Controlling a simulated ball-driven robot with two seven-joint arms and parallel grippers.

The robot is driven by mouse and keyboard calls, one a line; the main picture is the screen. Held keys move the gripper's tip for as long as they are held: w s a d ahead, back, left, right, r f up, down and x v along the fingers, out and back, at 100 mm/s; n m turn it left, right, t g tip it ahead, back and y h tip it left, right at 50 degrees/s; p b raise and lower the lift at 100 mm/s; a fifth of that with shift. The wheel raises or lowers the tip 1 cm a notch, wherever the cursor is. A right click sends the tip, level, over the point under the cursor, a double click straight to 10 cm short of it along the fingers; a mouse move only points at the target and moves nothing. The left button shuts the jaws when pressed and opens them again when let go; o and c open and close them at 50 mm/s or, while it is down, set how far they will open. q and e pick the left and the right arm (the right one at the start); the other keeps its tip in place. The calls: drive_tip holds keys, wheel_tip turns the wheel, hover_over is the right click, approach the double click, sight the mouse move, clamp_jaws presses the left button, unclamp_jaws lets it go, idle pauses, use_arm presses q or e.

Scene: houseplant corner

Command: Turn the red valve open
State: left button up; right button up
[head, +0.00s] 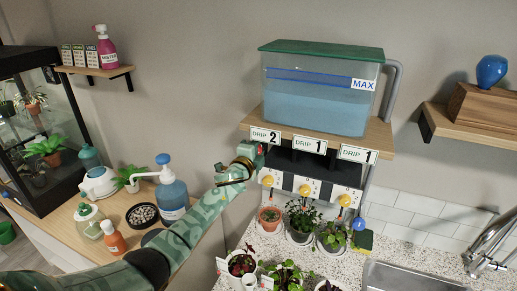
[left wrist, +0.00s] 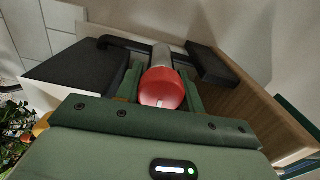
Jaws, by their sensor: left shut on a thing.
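The red valve (left wrist: 161,89) is a rounded red knob on a grey stem, seen large in the left wrist view. In the head view only a small red patch of it (head: 262,148) shows, under the left end of the tank shelf by the "DRIP 2" label (head: 265,135). My left gripper (head: 258,154) is at the valve, with its green fingers (left wrist: 160,80) on either side of the knob and shut on it. How far the valve is turned cannot be told. My right gripper is in neither view.
A water tank (head: 315,110) marked "MAX" stands on the wooden shelf (head: 378,138). Below are black drip units, yellow knobs (head: 305,190) and potted plants (head: 300,217). A blue pump bottle (head: 173,194) stands left of my arm. A sink (head: 410,280) is at lower right.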

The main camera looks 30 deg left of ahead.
use_arm(q)
drive_tip(key=shift+f+m, duration=0.1)
drive_tip(key=shift+m, duration=0.3)
drive_tip(key=o, duration=1)
drive_tip(key=shift+c, duration=0.2)
drive_tip(key=shift+s, duration=0.1)
drive_tip(key=shift+s, duration=0.3)
drive_tip(key=s+p, duration=0.1)
drive_tip(key=s, duration=1.4)
drive_tip(key=shift+s+d+p, duration=0.25)
drive_tip(key=shift+d+p, duration=0.05)
drive_tip(key=shift+d, duration=0.15)
